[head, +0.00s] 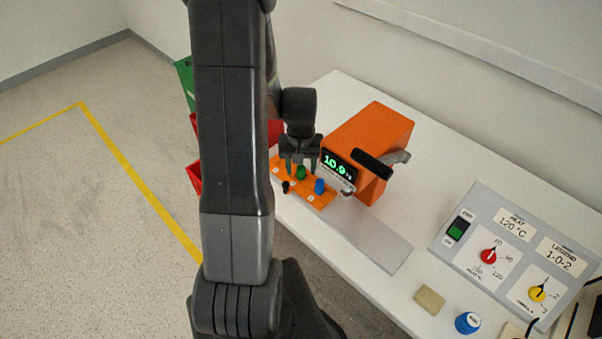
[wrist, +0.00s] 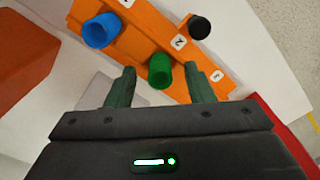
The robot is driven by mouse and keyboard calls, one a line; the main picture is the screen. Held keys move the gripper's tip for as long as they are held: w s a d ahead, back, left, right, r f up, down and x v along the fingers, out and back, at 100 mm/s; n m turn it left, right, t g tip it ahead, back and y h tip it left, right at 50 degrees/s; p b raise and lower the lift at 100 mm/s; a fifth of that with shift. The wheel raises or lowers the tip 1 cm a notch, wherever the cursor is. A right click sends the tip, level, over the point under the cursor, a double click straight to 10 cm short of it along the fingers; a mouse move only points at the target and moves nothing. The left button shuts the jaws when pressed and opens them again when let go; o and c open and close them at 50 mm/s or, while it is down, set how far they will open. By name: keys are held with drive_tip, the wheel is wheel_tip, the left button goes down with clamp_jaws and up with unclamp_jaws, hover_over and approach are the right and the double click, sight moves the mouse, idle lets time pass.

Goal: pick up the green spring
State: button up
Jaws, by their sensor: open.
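The green spring (wrist: 160,71) is a short green cylinder standing on an orange numbered holder (wrist: 138,40). It also shows in the head view (head: 301,173), just below my gripper. My gripper (wrist: 160,85) is open, with a green finger on either side of the spring's near end. I cannot tell whether the fingers touch it. In the head view my gripper (head: 302,165) is over the holder (head: 318,201).
A blue cylinder (wrist: 100,31) and a black one (wrist: 199,27) stand on either side on the holder. An orange machine (head: 375,140) with a lit display is close by. A control panel (head: 515,250), a tan block (head: 429,300) and a blue-capped jar (head: 468,322) are farther right.

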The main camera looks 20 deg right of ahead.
clamp_jaws()
